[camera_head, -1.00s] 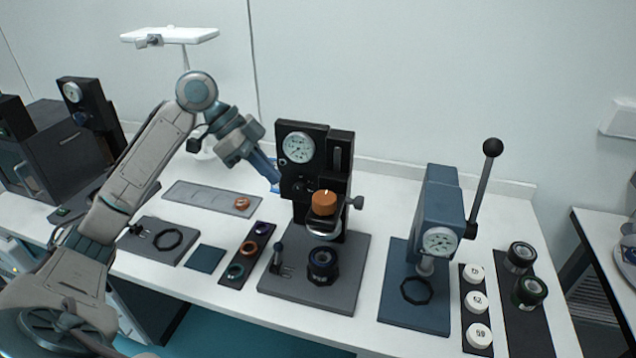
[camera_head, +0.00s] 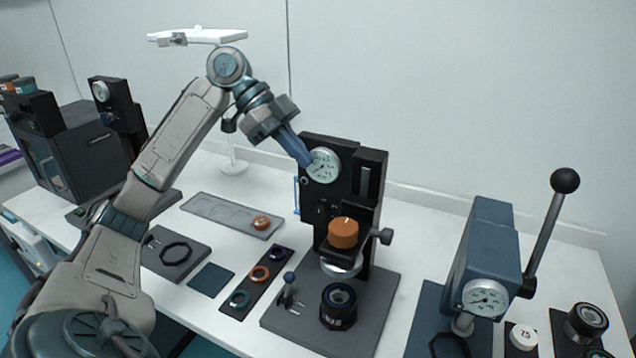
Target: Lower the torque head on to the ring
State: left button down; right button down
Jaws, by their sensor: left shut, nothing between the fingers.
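The torque station is a black upright (camera_head: 372,195) on a grey base plate (camera_head: 378,305), with a round white dial (camera_head: 323,166) near its top. Its torque head, with an orange knob (camera_head: 343,232) above a pale metal disc (camera_head: 341,264), hangs raised on the upright. Below it, a black cylindrical part with a ring-shaped top (camera_head: 338,304) stands on the base plate, apart from the head. My left gripper (camera_head: 306,162) is shut and empty, its blue fingers close to the dial's left edge; I cannot tell whether they touch. My right gripper is not in view.
A blue-grey lever press (camera_head: 490,240) stands to the right, its black-knobbed lever (camera_head: 550,225) rising high. A black strip (camera_head: 242,306) with coloured rings and a grey tray (camera_head: 212,210) lie left of the station. Wall is behind.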

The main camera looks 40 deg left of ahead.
pick_arm(q)
jog(key=a+f+p+x, duration=0.2)
jog(key=p+x, duration=0.1)
jog(key=x, duration=0.9)
jog(key=shift+s, duration=0.3)
jog(key=shift+f, duration=0.1)
notch_tip(320, 180, down, 11)
jog(key=b, duration=0.4)
jog(key=shift+r+b, duration=0.25)
jog(key=shift+b, duration=0.05)
jog(key=shift+s, duration=0.2)
jog(key=shift+d, duration=0.1)
